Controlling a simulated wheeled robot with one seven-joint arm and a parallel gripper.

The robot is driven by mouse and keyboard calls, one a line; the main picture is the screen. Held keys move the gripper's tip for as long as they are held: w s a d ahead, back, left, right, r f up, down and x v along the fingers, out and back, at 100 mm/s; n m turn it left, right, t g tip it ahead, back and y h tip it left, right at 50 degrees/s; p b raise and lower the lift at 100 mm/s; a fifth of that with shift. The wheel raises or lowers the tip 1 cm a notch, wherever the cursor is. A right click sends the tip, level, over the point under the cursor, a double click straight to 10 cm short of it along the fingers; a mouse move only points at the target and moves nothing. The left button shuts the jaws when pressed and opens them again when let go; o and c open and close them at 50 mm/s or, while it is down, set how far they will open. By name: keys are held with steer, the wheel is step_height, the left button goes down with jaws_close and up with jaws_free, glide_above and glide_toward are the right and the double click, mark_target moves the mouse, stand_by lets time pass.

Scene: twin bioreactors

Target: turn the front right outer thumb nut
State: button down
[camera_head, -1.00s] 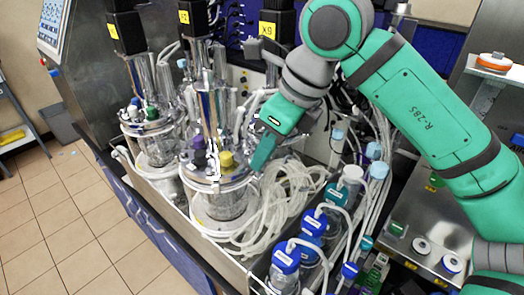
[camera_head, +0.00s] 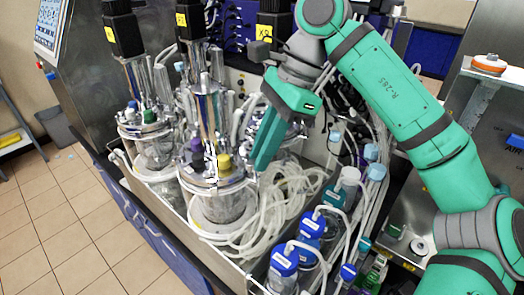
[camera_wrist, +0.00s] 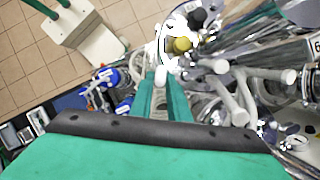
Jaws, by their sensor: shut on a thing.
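The front vessel's metal head plate (camera_head: 208,180) carries a yellow cap (camera_head: 224,162) and a purple cap (camera_head: 198,146). My gripper (camera_head: 259,168) reaches down to the right rim of this plate, its green fingers close together. In the wrist view, my gripper (camera_wrist: 161,80) is shut with a small pale piece (camera_wrist: 161,73) at its fingertips. It appears to be the thumb nut at the plate's outer right edge. The fingers hide most of it, so its turn angle cannot be read. The yellow cap (camera_wrist: 182,44) is just beyond.
A second vessel (camera_head: 150,140) stands behind to the left. Coiled clear tubing (camera_head: 275,205) lies right of the front vessel. Blue-capped bottles (camera_head: 311,224) stand nearer the front right. Tall metal tubes and a motor (camera_head: 192,20) rise above the plate.

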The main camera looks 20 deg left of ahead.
steer(key=shift+w+a+n+g+h, duration=0.2)
steer(key=shift+n+h, duration=0.25)
steer(key=shift+n, duration=0.9)
steer(key=shift+w+a+n+g+h, duration=0.1)
steer(key=shift+n+g+h, duration=0.35)
steer(key=shift+n, duration=0.95)
steer(key=shift+w+a+n+g+h, duration=0.15)
steer(key=shift+n+h, duration=0.35)
steer(key=shift+n, duration=0.85)
steer(key=shift+s, duration=0.15)
steer(key=c, duration=1.7)
jaws_free()
steer(key=shift+v, duration=3.75)
